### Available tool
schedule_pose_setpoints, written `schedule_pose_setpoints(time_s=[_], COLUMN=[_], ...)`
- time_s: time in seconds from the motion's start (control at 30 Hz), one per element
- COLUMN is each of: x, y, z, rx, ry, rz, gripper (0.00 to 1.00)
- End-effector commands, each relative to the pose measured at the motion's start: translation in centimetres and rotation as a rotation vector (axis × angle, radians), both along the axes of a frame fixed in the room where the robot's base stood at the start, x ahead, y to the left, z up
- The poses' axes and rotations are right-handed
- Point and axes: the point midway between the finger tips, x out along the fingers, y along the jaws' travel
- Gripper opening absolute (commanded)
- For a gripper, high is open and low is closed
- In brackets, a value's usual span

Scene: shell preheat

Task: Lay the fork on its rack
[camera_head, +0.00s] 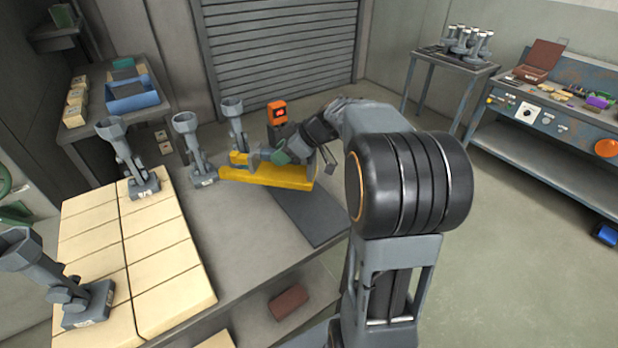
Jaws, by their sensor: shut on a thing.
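My gripper (290,151) reaches over the back of the grey table, above a long yellow rack (262,178). My wrist and arm hide much of the fork. I cannot tell whether it touches the rack or is held just above it.
Grey cupped parts (186,140) stand on the table and on the pale blocks (160,240) at left. An orange device (277,112) stands behind the rack. A dark mat (307,214) lies in front. A workbench (560,115) and small table (455,60) are at right, with open floor between.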

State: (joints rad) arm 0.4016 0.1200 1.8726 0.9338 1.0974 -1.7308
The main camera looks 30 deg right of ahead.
Motion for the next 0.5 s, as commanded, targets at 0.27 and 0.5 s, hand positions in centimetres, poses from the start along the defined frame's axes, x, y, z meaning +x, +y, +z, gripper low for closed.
schedule_pose_setpoints(time_s=[0.27,0.5], x=[-0.3,-0.4], y=[-5.5,-7.3], z=[-3.8,-6.1], rx=[0.004,0.001], ry=[0.003,-0.001], rz=[-0.003,-0.001], gripper=[0.00,0.00])
